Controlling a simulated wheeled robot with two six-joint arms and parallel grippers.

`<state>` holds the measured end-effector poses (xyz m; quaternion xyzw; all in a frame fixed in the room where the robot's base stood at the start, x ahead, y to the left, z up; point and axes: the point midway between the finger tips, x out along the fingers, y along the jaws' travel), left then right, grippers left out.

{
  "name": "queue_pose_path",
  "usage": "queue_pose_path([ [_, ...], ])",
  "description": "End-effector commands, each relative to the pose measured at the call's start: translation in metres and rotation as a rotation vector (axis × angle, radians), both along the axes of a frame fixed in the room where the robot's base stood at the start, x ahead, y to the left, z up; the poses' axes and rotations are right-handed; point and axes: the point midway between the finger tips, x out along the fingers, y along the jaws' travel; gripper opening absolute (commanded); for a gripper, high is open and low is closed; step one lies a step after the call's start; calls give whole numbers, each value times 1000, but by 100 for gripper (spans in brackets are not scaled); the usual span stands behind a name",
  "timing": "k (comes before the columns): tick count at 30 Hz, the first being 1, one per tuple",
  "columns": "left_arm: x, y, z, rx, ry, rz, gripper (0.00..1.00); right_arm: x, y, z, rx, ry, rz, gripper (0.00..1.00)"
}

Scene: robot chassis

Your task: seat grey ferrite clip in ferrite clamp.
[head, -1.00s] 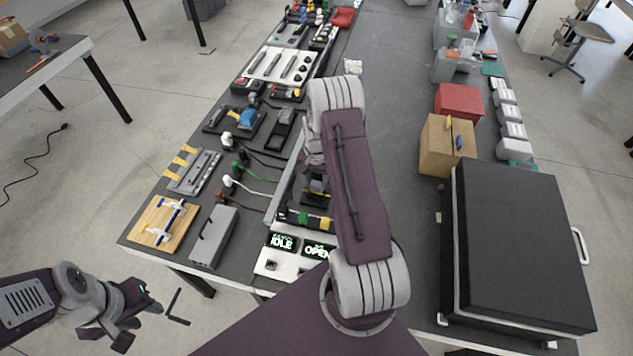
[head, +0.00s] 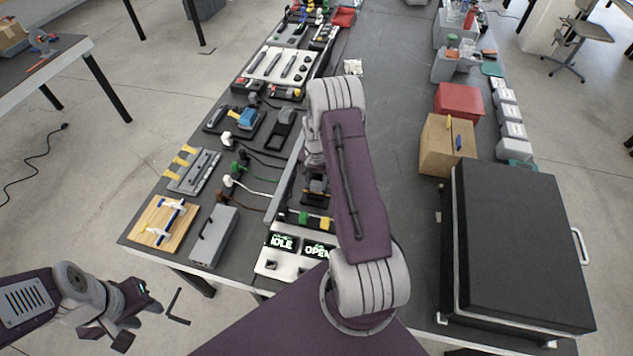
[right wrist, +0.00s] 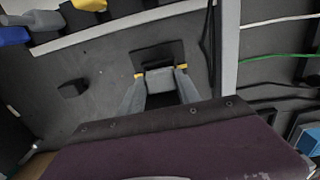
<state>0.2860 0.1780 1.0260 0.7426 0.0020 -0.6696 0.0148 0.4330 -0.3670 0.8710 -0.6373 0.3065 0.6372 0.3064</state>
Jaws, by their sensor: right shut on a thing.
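In the right wrist view my right gripper (right wrist: 160,84) is shut on a small grey piece, which I take to be the grey ferrite clip (right wrist: 159,79). Yellow marks show at both fingertips. A dark, flat block (right wrist: 155,54) lies just beyond the fingertips; I cannot tell whether it is the ferrite clamp or whether the clip touches it. In the head view my right arm covers much of this spot, and a dark fixture with a yellow strip shows beside the forearm. My left gripper (head: 140,320) hangs empty off the table's near left corner, its fingers apart.
A panel (head: 290,253) reading IDLE and OPEN stands at the table's near edge. A grey rail (head: 287,190) runs left of my right forearm. Plugs with cables, a grey box (head: 213,236) and a wooden board (head: 165,225) are further left. A large black case (head: 510,240) stands right.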

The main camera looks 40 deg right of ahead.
Motion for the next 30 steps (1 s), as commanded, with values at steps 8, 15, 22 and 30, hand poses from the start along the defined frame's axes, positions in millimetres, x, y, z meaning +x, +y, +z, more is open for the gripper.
queue_pose_path([
  [8, 0, 0, -6, 0, 0, 0, 36, 0, 0, -8, 0, 0, 0, 0],
  [15, 0, 0, -10, 0, 0, 0, 36, 0, 0, -14, -1, -1, 0, 0],
  [22, 0, 0, -14, 0, 0, 0, 36, 0, 0, -19, -1, -1, 0, 0],
  [30, 0, 0, -19, 0, 0, 0, 36, 0, 0, -26, -1, -1, 0, 0],
])
